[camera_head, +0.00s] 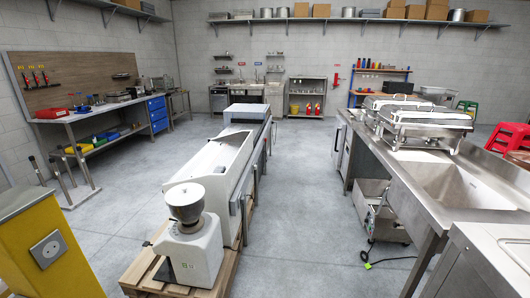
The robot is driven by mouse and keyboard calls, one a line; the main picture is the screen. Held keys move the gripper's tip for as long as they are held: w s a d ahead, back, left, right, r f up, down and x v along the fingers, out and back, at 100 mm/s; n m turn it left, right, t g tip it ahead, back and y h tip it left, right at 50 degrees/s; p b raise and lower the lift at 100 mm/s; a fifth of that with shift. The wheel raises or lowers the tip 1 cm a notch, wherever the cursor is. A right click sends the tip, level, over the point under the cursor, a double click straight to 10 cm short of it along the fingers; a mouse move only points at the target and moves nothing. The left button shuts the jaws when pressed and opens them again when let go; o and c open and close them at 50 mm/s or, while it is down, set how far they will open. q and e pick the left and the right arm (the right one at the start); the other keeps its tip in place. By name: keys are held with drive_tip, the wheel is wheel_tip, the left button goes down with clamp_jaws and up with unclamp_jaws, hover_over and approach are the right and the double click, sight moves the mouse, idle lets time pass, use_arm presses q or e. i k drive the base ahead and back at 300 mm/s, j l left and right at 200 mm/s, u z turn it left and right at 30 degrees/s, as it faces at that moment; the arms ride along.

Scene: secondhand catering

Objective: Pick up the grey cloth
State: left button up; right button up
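I cannot make out a grey cloth anywhere in the head view. Neither of my grippers shows in this view. Small items on the far benches and shelves are too small to tell apart.
A grinder-like machine (191,238) stands on a wooden pallet (137,268) before a long steel counter unit (222,165). A steel sink table (405,176) with chafing dishes (425,118) is right. A yellow block (55,245) is front left; a workbench (105,110) stands behind. Grey floor (300,215) lies open between the counters.

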sight(220, 170)
drive_tip(key=i+l+u, duration=0.2)
drive_tip(key=i+l, duration=0.35)
drive_tip(key=i+l+u, duration=0.15)
drive_tip(key=i+l, duration=0.5)
drive_tip(key=i+l+u, duration=0.2)
drive_tip(key=i+l, duration=0.35)
drive_tip(key=l, duration=0.15)
